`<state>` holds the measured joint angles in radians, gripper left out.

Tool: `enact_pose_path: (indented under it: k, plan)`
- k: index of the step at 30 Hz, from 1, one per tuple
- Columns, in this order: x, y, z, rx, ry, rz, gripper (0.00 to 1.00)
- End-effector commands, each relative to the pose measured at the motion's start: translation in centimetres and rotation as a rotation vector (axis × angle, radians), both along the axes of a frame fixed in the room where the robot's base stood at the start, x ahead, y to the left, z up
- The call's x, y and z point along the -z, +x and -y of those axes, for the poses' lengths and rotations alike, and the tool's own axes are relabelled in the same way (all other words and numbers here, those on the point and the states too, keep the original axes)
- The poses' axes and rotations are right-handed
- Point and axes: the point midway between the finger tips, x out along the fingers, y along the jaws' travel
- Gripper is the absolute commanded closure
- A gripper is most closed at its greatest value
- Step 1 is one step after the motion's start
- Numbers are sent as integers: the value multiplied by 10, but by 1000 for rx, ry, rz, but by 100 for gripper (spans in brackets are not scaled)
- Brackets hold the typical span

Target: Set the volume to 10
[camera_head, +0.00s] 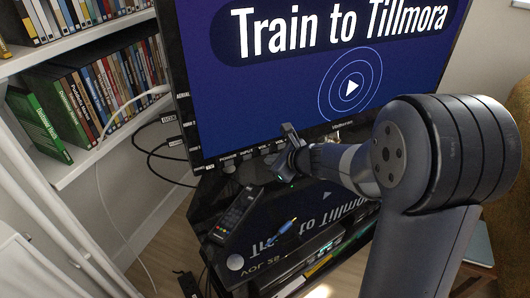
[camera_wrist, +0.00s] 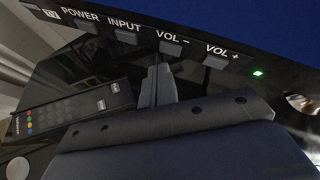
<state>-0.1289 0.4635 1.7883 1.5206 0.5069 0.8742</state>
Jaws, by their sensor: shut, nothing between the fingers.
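The TV (camera_head: 330,75) shows a blue "Train to Tillmora" screen with a play icon. In the wrist view, its lower edge carries buttons labelled POWER (camera_wrist: 86,26), INPUT (camera_wrist: 126,37), VOL − (camera_wrist: 171,48) and VOL + (camera_wrist: 215,61). My gripper (camera_wrist: 159,70) is shut and empty, its tips just below and slightly left of VOL −; I cannot tell whether they touch it. In the head view my gripper (camera_head: 290,146) is at the TV's lower edge. An upside-down reflection (camera_head: 262,267) in the glossy stand includes "VOL" and a number, perhaps 28.
A black remote (camera_head: 237,214) lies on the glossy stand below the TV, left of my gripper. White shelves (camera_head: 75,168) of cases stand at left, with cables beside the TV. A green light (camera_wrist: 258,73) is right of VOL +.

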Motion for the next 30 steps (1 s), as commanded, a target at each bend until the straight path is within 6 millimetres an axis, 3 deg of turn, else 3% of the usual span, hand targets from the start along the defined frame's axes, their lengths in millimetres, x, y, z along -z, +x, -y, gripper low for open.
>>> enact_pose_path:
  k: [15, 30]
  plan:
    - [1, -40, 22, 0, 0, 0, 100]
    - [0, -42, 23, 0, 0, 0, 100]
